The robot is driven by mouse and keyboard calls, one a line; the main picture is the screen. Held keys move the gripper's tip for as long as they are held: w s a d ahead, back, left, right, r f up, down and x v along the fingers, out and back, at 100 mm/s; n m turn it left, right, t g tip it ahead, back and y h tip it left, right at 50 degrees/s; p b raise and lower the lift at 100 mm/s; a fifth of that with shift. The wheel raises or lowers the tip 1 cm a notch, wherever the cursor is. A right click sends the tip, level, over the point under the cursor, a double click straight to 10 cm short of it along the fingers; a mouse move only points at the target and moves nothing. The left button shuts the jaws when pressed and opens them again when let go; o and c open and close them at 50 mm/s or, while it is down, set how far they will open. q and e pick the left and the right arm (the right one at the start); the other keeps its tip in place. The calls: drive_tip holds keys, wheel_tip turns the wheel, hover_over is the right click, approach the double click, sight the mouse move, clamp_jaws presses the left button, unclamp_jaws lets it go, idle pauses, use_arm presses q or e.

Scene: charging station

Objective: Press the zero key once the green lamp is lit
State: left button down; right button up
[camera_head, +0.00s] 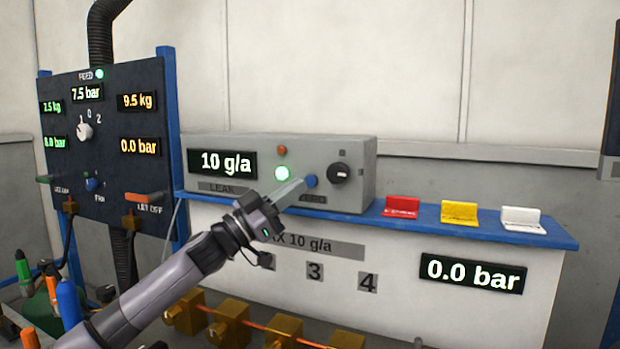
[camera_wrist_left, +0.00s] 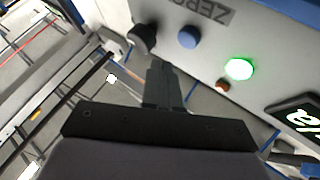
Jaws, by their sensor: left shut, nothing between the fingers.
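The grey leak tester box (camera_head: 357,195) stands on the blue shelf, and its display (camera_head: 223,163) reads 10 g/a. Its green lamp (camera_head: 282,173) is lit; it also glows in the left wrist view (camera_wrist_left: 239,69). The blue zero key (camera_head: 311,181) sits right of the lamp, and in the left wrist view the key (camera_wrist_left: 188,38) shows beside the ZERO label (camera_wrist_left: 207,11). My left gripper (camera_head: 301,187) is shut and empty, its tips close to the key in the head view. In the left wrist view the tips (camera_wrist_left: 158,68) appear short of the key. My right gripper is not in view.
A black knob (camera_head: 339,173) and an orange lamp (camera_head: 282,150) are on the same face. Red (camera_head: 401,207), yellow (camera_head: 459,213) and white (camera_head: 522,219) holders stand on the shelf (camera_head: 430,219) to the right. A dark gauge panel (camera_head: 110,185) stands at left.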

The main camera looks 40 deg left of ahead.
sight(311, 181)
use_arm(q)
drive_tip(key=shift+w+a+p, duration=0.25)
drive_tip(key=shift+w+p, duration=0.2)
drive_tip(key=shift+w, duration=0.6)
idle(1.3)
drive_tip(key=shift+w+a+p, duration=0.15)
drive_tip(key=shift+w+p, duration=0.25)
drive_tip(key=shift+w+a+p, duration=0.15)
drive_tip(key=shift+w+p, duration=0.15)
drive_tip(key=shift+w, duration=0.05)
idle(0.7)
drive_tip(key=shift+s, duration=0.1)
drive_tip(key=shift+s+d, duration=0.25)
drive_tip(key=shift+s, duration=0.45)
